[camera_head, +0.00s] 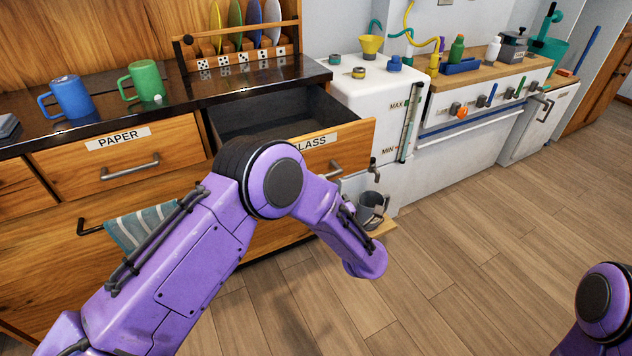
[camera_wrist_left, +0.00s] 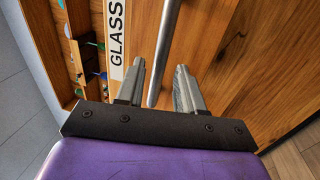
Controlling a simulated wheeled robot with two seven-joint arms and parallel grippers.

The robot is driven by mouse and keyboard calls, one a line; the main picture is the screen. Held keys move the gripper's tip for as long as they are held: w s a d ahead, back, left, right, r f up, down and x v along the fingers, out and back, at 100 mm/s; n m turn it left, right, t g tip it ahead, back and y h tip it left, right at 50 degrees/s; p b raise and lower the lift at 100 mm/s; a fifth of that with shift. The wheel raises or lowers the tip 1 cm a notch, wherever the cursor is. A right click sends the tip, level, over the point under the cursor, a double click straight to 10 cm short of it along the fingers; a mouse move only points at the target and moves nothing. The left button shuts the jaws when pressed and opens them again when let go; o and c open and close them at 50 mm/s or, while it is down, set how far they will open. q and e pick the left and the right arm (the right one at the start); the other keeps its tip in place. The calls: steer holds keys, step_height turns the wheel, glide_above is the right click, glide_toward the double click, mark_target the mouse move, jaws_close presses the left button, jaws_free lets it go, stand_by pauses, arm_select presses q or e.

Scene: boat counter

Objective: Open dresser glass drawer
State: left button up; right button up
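The glass drawer (camera_head: 345,135) stands pulled out from the dresser, its dark inside (camera_head: 275,112) showing. Its label, partly covered in the head view by my left arm, reads GLASS in the left wrist view (camera_wrist_left: 117,40). The drawer's bar handle (camera_head: 328,170) is partly hidden by my arm. In the left wrist view the handle (camera_wrist_left: 164,50) runs between the two fingers of my left gripper (camera_wrist_left: 160,88). The fingers are apart, with a narrow gap on each side of the bar. My left gripper is hidden in the head view. My right gripper is out of view.
The closed PAPER drawer (camera_head: 120,150) is to the left. A blue mug (camera_head: 70,97) and a green mug (camera_head: 144,81) stand on the dark counter (camera_head: 110,105). The wooden floor (camera_head: 450,270) is clear.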

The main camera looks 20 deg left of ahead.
arm_select(q)
steer(key=v, duration=0.7)
step_height(320, 180, down, 5)
steer(key=w+d+m+t+h, duration=0.1)
steer(key=d+m+t+h, duration=0.15)
steer(key=m+h, duration=0.6)
steer(key=s+a+f+m+g+h+p, duration=0.1)
steer(key=s+a+f+m+g+h, duration=0.1)
steer(key=s+a+f+m, duration=0.25)
steer(key=s+a+f+m+g+h+p, duration=0.1)
steer(key=s+a+f+m+g+h, duration=0.1)
steer(key=s+f+m, duration=0.35)
steer(key=s+a+f+m+g+p, duration=0.1)
steer(key=s+a+g, duration=0.3)
steer(key=s, duration=0.7)
steer(key=s+a+f+m+g+p, duration=0.1)
steer(key=s+a+f+g+p, duration=0.2)
steer(key=s+a, duration=0.4)
steer(key=s+g, duration=0.1)
steer(key=s, duration=0.4)
steer(key=shift+s+f+y, duration=0.25)
steer(key=shift+f+y, duration=0.1)
steer(key=shift+f, duration=0.05)
